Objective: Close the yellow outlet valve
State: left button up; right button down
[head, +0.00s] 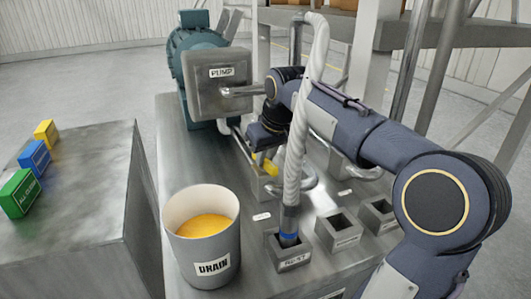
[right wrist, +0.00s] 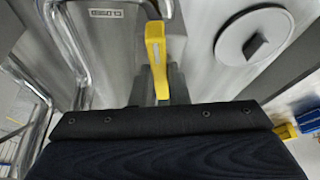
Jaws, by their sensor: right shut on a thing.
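The yellow outlet valve handle (head: 268,169) shows in the head view just below my right gripper (head: 259,152), partly hidden behind the hose and gripper. In the right wrist view the yellow handle (right wrist: 155,55) runs up from between the dark fingers of my right gripper (right wrist: 157,88), which is shut on it. A label reading CLOSED (right wrist: 105,13) is to the upper left of the handle. My left gripper is in neither view.
A white hose (head: 297,150) hangs into a square holder (head: 288,252) in front of the valve. A drain bucket (head: 203,258) holds orange liquid. The pump box (head: 216,84) stands behind. Green (head: 20,194), blue (head: 35,158) and yellow (head: 46,133) blocks sit on the left table.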

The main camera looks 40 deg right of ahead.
jog(key=n+y+p, duration=0.1)
jog(key=n, duration=0.1)
jog(key=n+p, duration=0.1)
jog(key=n, duration=0.1)
jog(key=shift+d+r+y, duration=0.15)
jog(key=shift+y, duration=0.25)
jog(key=n+y+p, duration=0.1)
jog(key=n, duration=0.3)
jog(key=shift+w+d+g, duration=0.1)
jog(key=shift+g, duration=0.2)
jog(key=n+p, duration=0.1)
jog(key=n, duration=0.1)
jog(key=n+g+y+p, duration=0.1)
jog(key=n, duration=0.1)
jog(key=shift+w+y, duration=0.1)
jog(key=shift+y, duration=0.2)
jog(key=shift+d+n+g+y+p, duration=0.15)
jog(key=shift+n+g+p, duration=0.25)
jog(key=shift+n, duration=0.5)
jog(key=shift+a+n+g+y+p, duration=0.15)
jog(key=shift+n+g+p, duration=0.25)
jog(key=shift+n, duration=0.5)
jog(key=c, duration=1.4)
grip_release()
